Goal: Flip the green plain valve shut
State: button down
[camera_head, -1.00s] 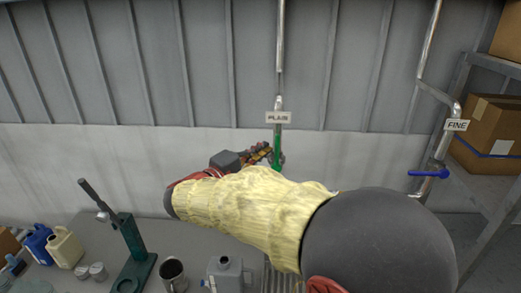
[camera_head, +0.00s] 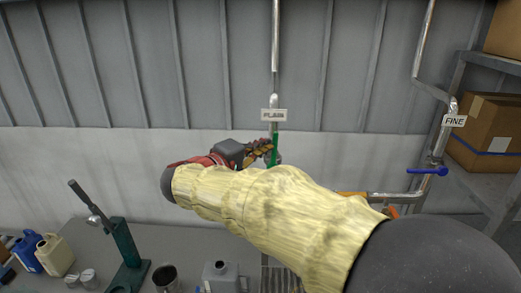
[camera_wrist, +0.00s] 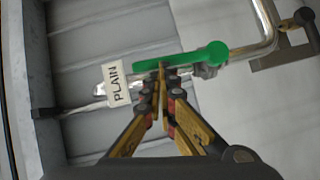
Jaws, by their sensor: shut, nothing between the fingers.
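The green valve handle (camera_head: 275,146) stands upright along the pipe under the PLAIN label (camera_head: 274,115). In the wrist view the green handle (camera_wrist: 185,60) lies nearly in line with the metal pipe, its rounded end to the right, and the PLAIN label (camera_wrist: 117,84) is to its left. My gripper (camera_wrist: 162,70) is shut and empty, its fingertips at the handle's lower edge near its left part. Whether they touch it I cannot tell. In the head view my gripper (camera_head: 264,148) is just left of the handle, partly hidden by my arm.
A blue valve handle (camera_head: 427,171) sits on the pipe labelled FINE (camera_head: 454,120) at the right, near a shelf with cardboard boxes (camera_head: 486,133). A green stand (camera_head: 125,245), jugs (camera_head: 54,254) and a dark mug (camera_head: 165,278) are on the bench at the lower left.

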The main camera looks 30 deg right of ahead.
aim_at(276, 145)
jog(key=s+d+m+y+b, duration=0.1)
jog(key=b, duration=0.2)
jog(key=s+d+m+y+b, duration=0.1)
jog(key=d+m+b, duration=0.1)
jog(key=b, duration=0.1)
jog(key=s+d+f+m+t+y+b, duration=0.2)
jog(key=s+d+f+m+y+b, duration=0.2)
jog(key=b, duration=0.5)
jog(key=shift+d+f+m+y, duration=0.25)
jog(key=shift+d+m+y, duration=0.25)
jog(key=shift+d+y, duration=0.4)
jog(key=shift+d+b, duration=0.1)
jog(key=shift+b, duration=0.25)
jog(key=d+r+p+v, duration=0.1)
jog(key=r+p+v, duration=0.1)
jog(key=v, duration=1)
jog(key=shift+r+p, duration=0.3)
jog(key=shift+p, duration=0.35)
jog(key=shift+w, duration=0.1)
